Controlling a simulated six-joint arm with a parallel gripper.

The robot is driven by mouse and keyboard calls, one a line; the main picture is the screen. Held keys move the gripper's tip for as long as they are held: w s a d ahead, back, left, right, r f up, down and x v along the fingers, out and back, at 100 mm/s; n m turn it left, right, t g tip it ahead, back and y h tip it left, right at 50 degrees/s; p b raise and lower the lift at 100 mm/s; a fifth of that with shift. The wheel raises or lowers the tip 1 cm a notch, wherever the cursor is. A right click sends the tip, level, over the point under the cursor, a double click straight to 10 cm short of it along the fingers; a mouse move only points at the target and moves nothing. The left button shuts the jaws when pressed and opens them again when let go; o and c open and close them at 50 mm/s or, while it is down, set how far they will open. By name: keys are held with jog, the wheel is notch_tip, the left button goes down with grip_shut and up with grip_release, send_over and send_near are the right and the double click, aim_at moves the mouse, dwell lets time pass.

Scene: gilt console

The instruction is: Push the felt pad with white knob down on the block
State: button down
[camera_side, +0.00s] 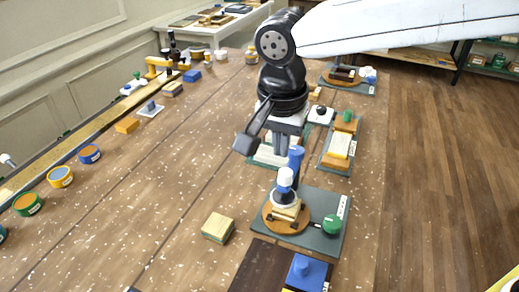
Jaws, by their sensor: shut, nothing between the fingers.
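The white knob (285,177) stands upright on top of its felt pad (278,197), which looks dark with a pale upper part. The pad sits over a pale wooden block (284,213) on a round orange-brown base (272,222); whether it lies flat against the block is too small to tell. My gripper (281,153) points down, shut and empty, behind and above the knob and apart from it. A blue upright post (295,158) stands between them in the picture and partly covers the area near my fingertips.
The round base rests on a dark green board (325,205) with a green knob (332,224). A loose wooden block (218,226) lies to the left. A tray with a yellow block (339,145) is behind right.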

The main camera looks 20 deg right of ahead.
jog(key=shift+r, duration=0.9)
jog(key=d+f+n, duration=0.2)
jog(key=d+f, duration=0.2)
jog(key=d, duration=0.3)
jog(key=d+f+n, duration=0.2)
jog(key=d+f, duration=0.3)
jog(key=d, duration=0.3)
jog(key=s+d+f+n+t, duration=0.1)
jog(key=s+d+f+n, duration=0.1)
jog(key=s+d, duration=0.3)
jog(key=s+d+f+n, duration=0.3)
jog(key=s+d+f, duration=0.2)
jog(key=d, duration=0.3)
jog(key=shift+f+t+y, duration=0.25)
jog(key=shift+t+y, duration=0.15)
